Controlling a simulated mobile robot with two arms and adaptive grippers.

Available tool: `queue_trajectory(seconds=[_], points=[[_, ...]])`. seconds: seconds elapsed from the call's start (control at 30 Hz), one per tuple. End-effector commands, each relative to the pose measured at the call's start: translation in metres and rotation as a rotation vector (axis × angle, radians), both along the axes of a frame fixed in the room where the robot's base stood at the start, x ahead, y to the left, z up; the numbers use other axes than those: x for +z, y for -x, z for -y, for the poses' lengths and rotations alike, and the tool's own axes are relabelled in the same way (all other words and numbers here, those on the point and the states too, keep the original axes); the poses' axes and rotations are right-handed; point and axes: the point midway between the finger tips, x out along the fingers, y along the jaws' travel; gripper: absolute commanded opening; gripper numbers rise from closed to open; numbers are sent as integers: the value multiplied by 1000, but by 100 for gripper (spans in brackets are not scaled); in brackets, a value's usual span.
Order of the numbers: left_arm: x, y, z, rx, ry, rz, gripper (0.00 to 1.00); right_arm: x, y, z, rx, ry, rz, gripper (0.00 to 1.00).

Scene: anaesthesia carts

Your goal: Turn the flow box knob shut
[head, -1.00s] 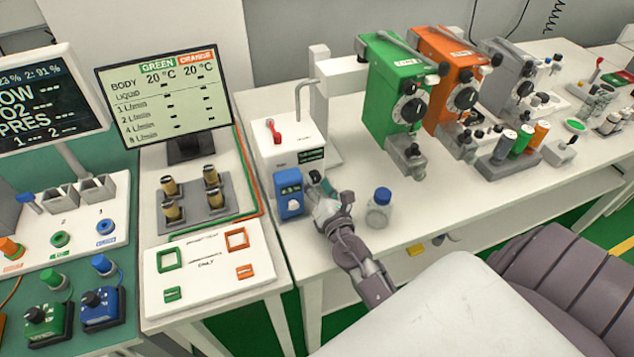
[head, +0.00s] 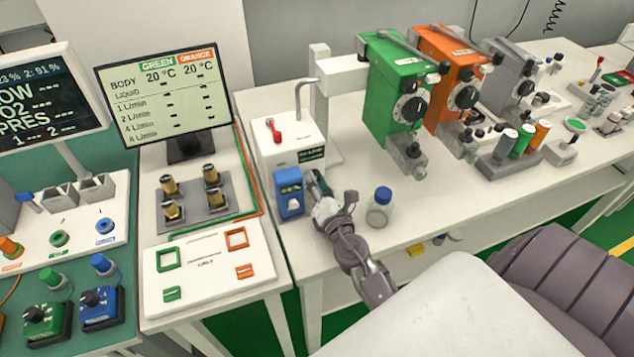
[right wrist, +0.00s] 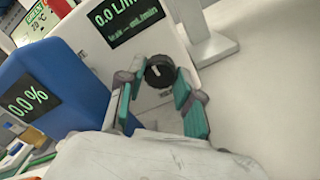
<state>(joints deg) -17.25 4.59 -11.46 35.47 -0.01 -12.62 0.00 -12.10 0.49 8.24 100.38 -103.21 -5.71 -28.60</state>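The flow box (head: 287,142) is a white box with a red lever on top and a small dark display. In the right wrist view its display (right wrist: 128,25) reads 0.0 L/min. Its black round knob (right wrist: 160,71) with a pale mark sits below the display; in the head view my gripper hides it. My right gripper (head: 317,189) is at the front of the flow box. In the right wrist view the right gripper (right wrist: 154,88) is open, its teal-padded fingers on either side of the knob, with visible gaps. My left gripper is not in view.
A blue box (head: 289,193) reading 0.0% stands close to the left of my right gripper. A blue-capped jar (head: 380,208) stands to its right. Green (head: 390,95) and orange (head: 445,80) vaporizer units stand behind right. Table surface beyond the jar is clear.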

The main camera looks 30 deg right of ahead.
Motion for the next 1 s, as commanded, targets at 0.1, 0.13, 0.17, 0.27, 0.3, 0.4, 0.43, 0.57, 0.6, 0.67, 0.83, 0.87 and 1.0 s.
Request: queue_trajectory(seconds=[0.1, 0.13, 0.17, 0.27, 0.3, 0.4, 0.43, 0.57, 0.6, 0.67, 0.83, 0.87, 1.0], points=[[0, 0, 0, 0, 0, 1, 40, 0, 0, 0, 0, -1, 0, 55], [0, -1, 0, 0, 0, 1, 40, 0, 0, 0, 0, -1, 0, 60], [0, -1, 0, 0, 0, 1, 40, 0, 0, 0, 0, 0, 0, 60], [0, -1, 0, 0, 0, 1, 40, 0, 0, 0, 0, 0, 0, 60], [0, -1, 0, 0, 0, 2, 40, 0, 0, 0, 0, 0, 0, 60], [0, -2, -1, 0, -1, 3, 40, 0, 0, 0, 0, 1, 0, 60], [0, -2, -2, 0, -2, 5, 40, 0, 1, 0, 0, 1, 0, 60], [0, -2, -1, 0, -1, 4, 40, -1, 11, -2, 1, 3, -4, 60], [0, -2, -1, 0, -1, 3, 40, -1, 16, -3, 1, 4, -3, 60], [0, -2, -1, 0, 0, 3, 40, -1, 27, -6, 4, 5, -5, 60], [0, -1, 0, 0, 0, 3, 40, -1, 64, -16, 5, 3, -6, 60], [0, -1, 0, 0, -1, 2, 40, -2, 70, -16, 3, 5, -5, 60], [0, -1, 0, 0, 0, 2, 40, -1, 95, -23, 4, 2, -4, 60]])
